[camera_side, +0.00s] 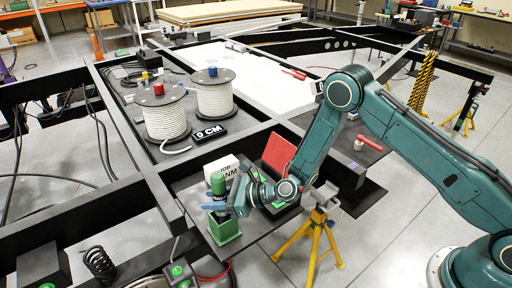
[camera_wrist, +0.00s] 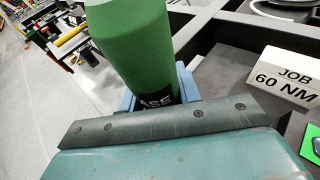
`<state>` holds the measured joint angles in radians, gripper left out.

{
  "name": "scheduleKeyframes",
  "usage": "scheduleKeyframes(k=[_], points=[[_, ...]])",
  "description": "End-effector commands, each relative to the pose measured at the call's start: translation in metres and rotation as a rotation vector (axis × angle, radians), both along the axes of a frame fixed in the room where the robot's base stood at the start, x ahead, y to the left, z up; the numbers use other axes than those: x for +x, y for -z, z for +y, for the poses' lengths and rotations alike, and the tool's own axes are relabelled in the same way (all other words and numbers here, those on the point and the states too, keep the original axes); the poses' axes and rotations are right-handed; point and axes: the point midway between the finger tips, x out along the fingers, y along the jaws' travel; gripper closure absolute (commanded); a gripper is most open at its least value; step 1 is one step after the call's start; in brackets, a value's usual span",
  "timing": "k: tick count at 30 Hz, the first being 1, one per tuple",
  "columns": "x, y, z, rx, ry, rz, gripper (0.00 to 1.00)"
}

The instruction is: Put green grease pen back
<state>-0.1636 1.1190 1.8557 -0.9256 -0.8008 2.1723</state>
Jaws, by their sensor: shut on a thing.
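The green grease pen (camera_side: 218,183) stands roughly upright in my gripper (camera_side: 228,207), with a green upper part and a dark lower part. In the wrist view the pen (camera_wrist: 135,40) fills the upper middle, with white letters "ASE" on its black band. My gripper's blue fingers (camera_wrist: 155,97) are shut around that black band. A green square holder (camera_side: 223,231) sits on the dark shelf directly below the pen. The pen's lower end meets the holder's top in the side view; I cannot tell whether it is inside. The wrist view hides the holder.
A white "JOB 60 NM" block (camera_wrist: 290,75) stands behind the pen. A red open case (camera_side: 279,152) is right of my gripper. Two cable reels (camera_side: 163,115) sit on the chassis tray beyond. Black chassis beams (camera_side: 160,192) run left of the shelf.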

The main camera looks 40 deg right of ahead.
Motion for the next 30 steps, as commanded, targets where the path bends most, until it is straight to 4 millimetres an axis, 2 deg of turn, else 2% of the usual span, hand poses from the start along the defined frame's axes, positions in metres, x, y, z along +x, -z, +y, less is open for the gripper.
scheduleKeyframes(k=[13,14,17,18,30], points=[[0.0004,0.0027,0.0001,0.002,0.001,-0.002,1.0],[0.0004,0.0027,0.0001,0.002,0.001,-0.002,0.65],[0.0003,0.0029,0.0001,0.002,0.0,-0.002,0.45],[0.0002,0.003,0.0001,0.001,0.0,-0.001,0.41],[-0.0018,0.0039,-0.0018,-0.001,0.0,0.002,0.41]])
